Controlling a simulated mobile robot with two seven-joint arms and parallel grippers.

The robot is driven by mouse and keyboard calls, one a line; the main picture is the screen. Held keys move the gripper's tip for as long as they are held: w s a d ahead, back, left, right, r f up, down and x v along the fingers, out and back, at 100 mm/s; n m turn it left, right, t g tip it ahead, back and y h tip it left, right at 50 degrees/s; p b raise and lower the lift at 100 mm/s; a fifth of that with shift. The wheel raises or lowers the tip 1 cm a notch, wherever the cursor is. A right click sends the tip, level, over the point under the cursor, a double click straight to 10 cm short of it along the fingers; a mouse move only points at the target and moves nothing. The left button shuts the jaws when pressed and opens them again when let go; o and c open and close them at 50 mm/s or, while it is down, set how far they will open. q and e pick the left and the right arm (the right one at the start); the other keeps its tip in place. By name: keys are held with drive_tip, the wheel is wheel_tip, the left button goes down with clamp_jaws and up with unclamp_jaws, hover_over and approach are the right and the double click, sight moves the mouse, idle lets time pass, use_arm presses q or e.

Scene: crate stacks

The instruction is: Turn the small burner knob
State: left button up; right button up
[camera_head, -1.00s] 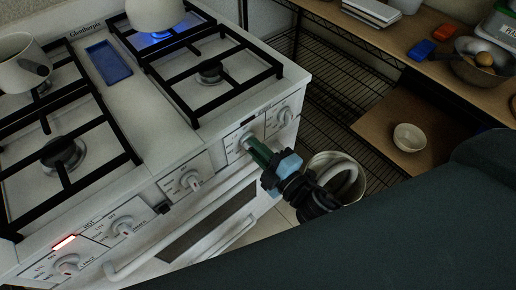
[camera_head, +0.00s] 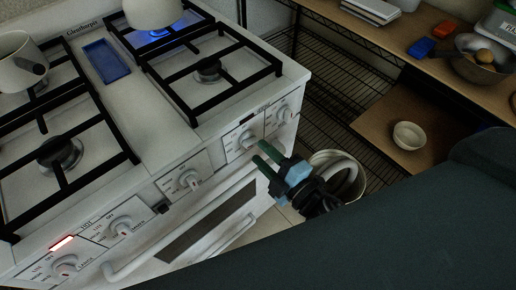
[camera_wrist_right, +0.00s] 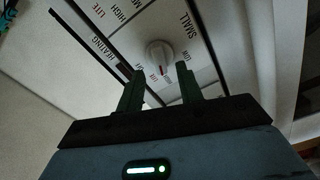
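A round white burner knob (camera_head: 248,140) sits on the stove's front panel. In the right wrist view, the knob (camera_wrist_right: 159,56) is just beyond my fingertips, near the printed word SMALL, with a red mark on its lower part. My right gripper (camera_head: 261,154) is in front of the panel, its two green fingers apart with a gap between them. In the wrist view the open fingers (camera_wrist_right: 160,84) are empty and point toward the knob, which shows between and beyond their tips. My left gripper is not in view.
Other knobs (camera_head: 190,180) line the white stove front above the oven handle (camera_head: 110,272). A red light (camera_head: 63,243) glows at the lower left. A pot (camera_head: 153,10) stands over a blue flame. A bin (camera_head: 350,180) and wire shelf are to the right.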

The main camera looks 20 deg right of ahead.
use_arm(q)
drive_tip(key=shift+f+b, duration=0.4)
drive_tip(key=shift+b, duration=0.05)
use_arm(e)
drive_tip(key=v, duration=0.5)
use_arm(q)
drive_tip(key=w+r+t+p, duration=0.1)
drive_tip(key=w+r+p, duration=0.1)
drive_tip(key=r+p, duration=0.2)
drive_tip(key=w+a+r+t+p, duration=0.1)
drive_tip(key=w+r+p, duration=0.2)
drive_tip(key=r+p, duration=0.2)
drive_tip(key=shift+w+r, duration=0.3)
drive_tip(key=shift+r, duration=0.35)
use_arm(e)
drive_tip(key=s+d+f+m+g+h, duration=0.2)
drive_tip(key=s+f+m+g, duration=0.2)
drive_tip(key=s+f+m, duration=0.2)
drive_tip(key=s+d+f+m+g+h, duration=0.2)
drive_tip(key=s+f+m+g, duration=0.2)
drive_tip(key=s+f+m, duration=0.3)
drive_tip(key=s+m, duration=0.3)
drive_tip(key=s, duration=0.4)
drive_tip(key=shift+s, duration=0.25)
